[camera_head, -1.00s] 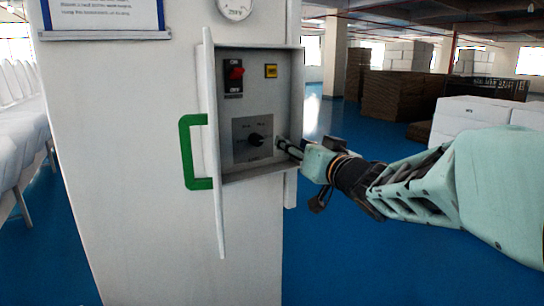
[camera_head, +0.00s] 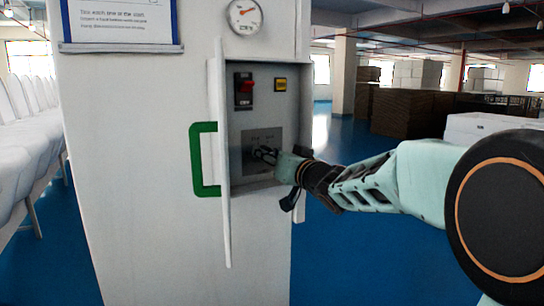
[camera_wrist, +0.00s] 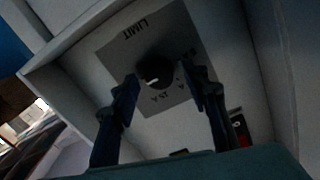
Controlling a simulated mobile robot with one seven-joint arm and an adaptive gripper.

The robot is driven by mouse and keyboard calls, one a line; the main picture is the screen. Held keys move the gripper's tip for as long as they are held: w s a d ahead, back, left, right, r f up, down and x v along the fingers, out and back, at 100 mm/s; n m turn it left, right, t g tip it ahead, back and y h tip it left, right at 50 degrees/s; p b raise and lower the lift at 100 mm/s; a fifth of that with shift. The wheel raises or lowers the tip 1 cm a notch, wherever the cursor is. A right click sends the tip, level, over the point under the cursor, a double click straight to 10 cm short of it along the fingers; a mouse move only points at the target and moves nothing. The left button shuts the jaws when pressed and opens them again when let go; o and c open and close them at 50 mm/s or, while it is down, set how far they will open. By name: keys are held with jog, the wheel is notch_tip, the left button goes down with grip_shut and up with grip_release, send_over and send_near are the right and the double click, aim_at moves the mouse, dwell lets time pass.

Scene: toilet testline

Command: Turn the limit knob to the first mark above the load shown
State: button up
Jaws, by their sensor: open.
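The black limit knob (camera_wrist: 156,71) sits on a grey plate (camera_wrist: 122,45) lettered LIMIT, upside down in the wrist view. A pale pointer line shows on the knob; the marks around it are too blurred to read. My gripper (camera_wrist: 160,84) is open, with one finger on each side of the knob; I cannot tell whether they touch it. In the head view my gripper (camera_head: 264,154) covers most of the knob in the open box (camera_head: 236,110). A round dial gauge (camera_head: 245,15) with a red needle is above the box; its figures are unreadable.
The box door (camera_head: 221,160) with a green handle (camera_head: 197,160) stands open at the left. A red switch (camera_head: 245,87) and a yellow button (camera_head: 280,84) are above the knob plate. A framed notice (camera_head: 120,22) hangs at upper left.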

jog(key=shift+w+a, duration=0.1)
jog(key=shift+w, duration=0.05)
grip_shut()
jog(key=shift+n, duration=0.4)
jog(key=n+b, duration=0.2)
jog(key=n, duration=0.2)
jog(key=shift+f+n+b, duration=0.15)
jog(key=shift+n+b, duration=0.2)
jog(key=shift+n, duration=0.05)
jog(key=n+b, duration=0.2)
jog(key=n, duration=0.4)
jog(key=shift+b, duration=0.4)
jog(key=shift+n, duration=0.3)
